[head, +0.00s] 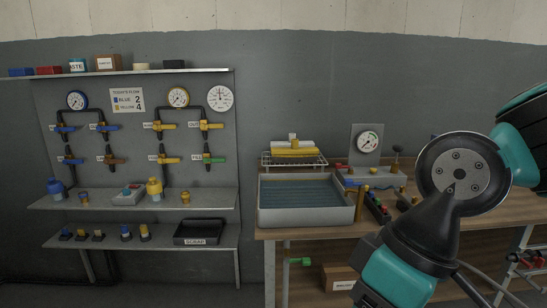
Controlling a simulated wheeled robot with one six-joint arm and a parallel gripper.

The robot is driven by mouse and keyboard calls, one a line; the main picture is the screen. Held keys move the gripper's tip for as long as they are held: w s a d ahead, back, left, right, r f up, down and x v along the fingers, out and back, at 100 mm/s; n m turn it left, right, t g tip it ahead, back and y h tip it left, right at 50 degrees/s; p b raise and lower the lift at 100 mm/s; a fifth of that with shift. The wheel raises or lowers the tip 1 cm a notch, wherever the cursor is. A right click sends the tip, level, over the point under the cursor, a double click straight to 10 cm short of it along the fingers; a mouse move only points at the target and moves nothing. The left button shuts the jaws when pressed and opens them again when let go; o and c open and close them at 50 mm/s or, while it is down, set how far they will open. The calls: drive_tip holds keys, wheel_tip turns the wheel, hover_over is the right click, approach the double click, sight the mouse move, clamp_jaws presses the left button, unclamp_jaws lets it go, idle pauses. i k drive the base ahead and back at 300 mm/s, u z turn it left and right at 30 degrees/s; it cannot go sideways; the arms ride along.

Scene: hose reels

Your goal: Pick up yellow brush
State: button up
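A yellow block-like thing with a pale top (295,151) lies on a wire rack (267,162) behind the grey tray on the wooden bench. It looks like the yellow brush, but it is too small to be sure. A small upright pale-and-yellow piece stands at its middle. My arm's teal and black links fill the right side of the head view. My gripper is out of view, so I cannot see whether it is open or shut.
The grey tray (308,216) with a blue ribbed inside sits on the bench (390,233). A gauge panel (366,142) and small fittings stand right of it. Shelves (140,200) with bottles and a scrap tray (198,232) are at left. My arm hides part of the bench's right side.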

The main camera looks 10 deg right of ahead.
sight(295, 153)
drive_tip(key=i, duration=1.05)
drive_tip(key=z, duration=1.75)
drive_tip(key=i, duration=0.95)
drive_tip(key=u, duration=1.75)
